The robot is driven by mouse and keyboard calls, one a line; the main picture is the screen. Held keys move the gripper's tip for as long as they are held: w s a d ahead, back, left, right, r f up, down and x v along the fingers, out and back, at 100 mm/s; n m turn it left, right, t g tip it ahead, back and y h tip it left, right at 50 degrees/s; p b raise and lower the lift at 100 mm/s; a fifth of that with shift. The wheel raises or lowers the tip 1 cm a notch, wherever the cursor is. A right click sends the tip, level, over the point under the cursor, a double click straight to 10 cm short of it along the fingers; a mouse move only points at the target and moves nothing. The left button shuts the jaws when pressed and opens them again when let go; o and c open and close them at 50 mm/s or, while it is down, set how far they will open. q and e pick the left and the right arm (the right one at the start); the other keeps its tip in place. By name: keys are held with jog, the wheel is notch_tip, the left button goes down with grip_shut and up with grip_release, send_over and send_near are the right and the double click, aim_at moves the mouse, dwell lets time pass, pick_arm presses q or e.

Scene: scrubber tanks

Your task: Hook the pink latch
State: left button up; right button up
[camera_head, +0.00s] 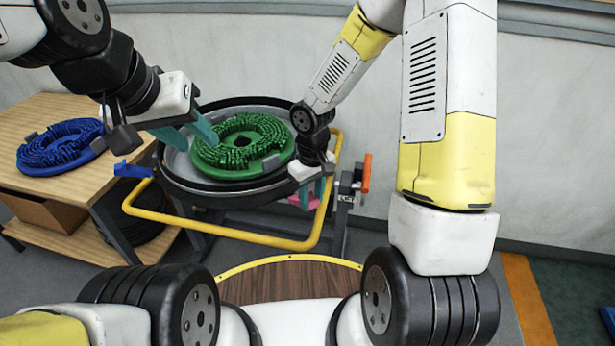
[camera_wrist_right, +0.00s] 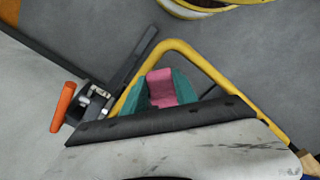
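The pink latch (camera_head: 296,201) is low on the right front side of the round tank (camera_head: 176,165), partly hidden by my right gripper. My right gripper (camera_head: 316,192) points down at it, with its teal fingers apart. In the right wrist view, the pink latch (camera_wrist_right: 164,88) fills the gap between the teal fingers (camera_wrist_right: 163,97); whether they press on it I cannot tell. My left gripper (camera_head: 190,134) is over the tank's left side, left of the green pad, its teal fingers apart with nothing between them.
A green ring pad (camera_head: 215,160) lies in the tank. A yellow bar frame (camera_head: 255,239) surrounds the tank's front. An orange handle (camera_head: 366,173) is right of it and a blue handle (camera_head: 132,171) left. A blue pad (camera_head: 60,160) lies on the wooden table (camera_head: 40,112).

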grip_shut()
dwell(1.1)
